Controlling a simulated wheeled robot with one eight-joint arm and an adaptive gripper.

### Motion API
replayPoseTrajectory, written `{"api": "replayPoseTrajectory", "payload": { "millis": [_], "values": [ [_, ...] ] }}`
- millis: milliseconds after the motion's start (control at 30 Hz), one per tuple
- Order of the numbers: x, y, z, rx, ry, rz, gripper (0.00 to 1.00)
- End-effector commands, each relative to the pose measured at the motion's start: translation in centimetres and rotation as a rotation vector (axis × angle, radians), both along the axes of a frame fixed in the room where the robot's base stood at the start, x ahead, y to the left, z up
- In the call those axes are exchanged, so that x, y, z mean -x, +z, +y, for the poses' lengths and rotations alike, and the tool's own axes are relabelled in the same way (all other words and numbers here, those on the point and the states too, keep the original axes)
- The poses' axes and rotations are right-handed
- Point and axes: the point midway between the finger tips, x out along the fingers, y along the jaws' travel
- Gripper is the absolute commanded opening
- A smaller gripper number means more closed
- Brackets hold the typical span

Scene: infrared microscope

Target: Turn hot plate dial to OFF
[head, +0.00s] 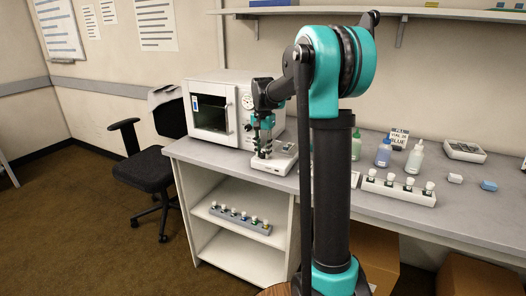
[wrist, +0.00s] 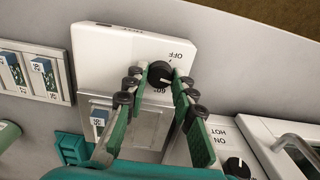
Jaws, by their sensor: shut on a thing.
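The hot plate (head: 284,160) is a small white device on the bench, seen upside down in the wrist view (wrist: 95,48). Its black round dial (wrist: 159,73) sits on the white panel, with printed marks including OFF and 60 around it. A small pale mark shows on the dial, but I cannot tell exactly where it points. My gripper (wrist: 161,76) has its green and black fingers on both sides of the dial, shut on it. In the head view my gripper (head: 262,152) reaches down onto the hot plate, hiding the dial there.
A white oven (head: 210,118) with a window stands at the left, close to my gripper; its black dial (wrist: 237,167) shows in the wrist view. Bottles (head: 384,153) and a vial rack (head: 398,190) stand right of my arm. A metal plate (wrist: 145,124) lies on the hot plate.

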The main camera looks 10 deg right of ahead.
Motion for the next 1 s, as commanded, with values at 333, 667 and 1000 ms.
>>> {"api": "replayPoseTrajectory", "payload": {
  "millis": [333, 667, 1000],
  "values": [
    [-0.01, 0.02, 0.01, 0.000, 0.181, 0.000, 0.00],
    [-0.01, 0.02, 0.01, 0.000, 0.489, 0.000, 0.00],
    [-0.01, 0.02, 0.00, 0.000, 0.809, 0.000, 0.00]
  ]
}}
